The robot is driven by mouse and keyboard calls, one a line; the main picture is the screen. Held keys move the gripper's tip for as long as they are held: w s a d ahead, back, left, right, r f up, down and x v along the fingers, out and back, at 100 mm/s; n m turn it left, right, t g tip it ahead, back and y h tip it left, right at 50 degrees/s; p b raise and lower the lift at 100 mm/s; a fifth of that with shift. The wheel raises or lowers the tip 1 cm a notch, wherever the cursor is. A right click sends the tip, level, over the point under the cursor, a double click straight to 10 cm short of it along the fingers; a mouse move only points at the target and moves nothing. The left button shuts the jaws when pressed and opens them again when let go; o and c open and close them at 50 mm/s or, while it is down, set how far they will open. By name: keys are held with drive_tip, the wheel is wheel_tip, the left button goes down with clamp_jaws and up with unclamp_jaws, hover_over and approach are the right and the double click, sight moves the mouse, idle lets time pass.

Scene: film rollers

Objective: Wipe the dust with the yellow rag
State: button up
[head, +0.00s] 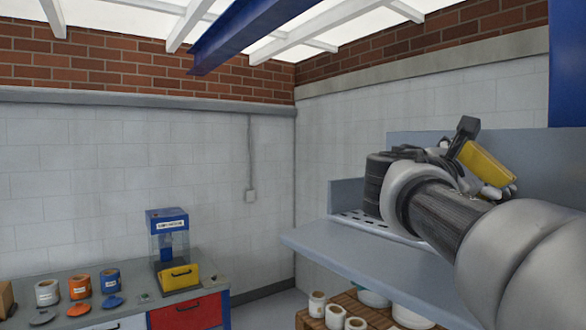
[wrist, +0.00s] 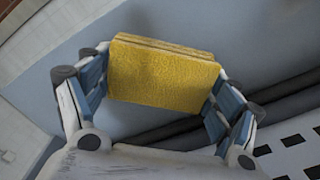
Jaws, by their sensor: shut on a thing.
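The yellow rag (wrist: 163,72) is a folded, block-like pad held between the two fingers of my gripper (wrist: 160,85) in the wrist view. The fingers press on its left and right ends. In the head view the rag (head: 486,163) shows at the end of my gripper (head: 478,160), above the grey bench. My arm crosses the right side and hides part of the bench. I cannot make out the dust in either view.
The grey bench (head: 340,258) has a raised back panel and carries a perforated plate (head: 358,223). White jars (head: 317,304) stand on a wooden crate below. At left, a counter (head: 130,305) holds paint cans and a blue-and-yellow machine (head: 170,245).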

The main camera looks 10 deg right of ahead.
drive_tip(key=shift+s+a+f, duration=0.1)
drive_tip(key=shift+a, duration=0.35)
drive_tip(key=shift+b+v, duration=0.5)
drive_tip(key=shift+v, duration=1.9)
drive_tip(key=shift+v, duration=1.5)
drive_tip(key=shift+s+d, duration=0.1)
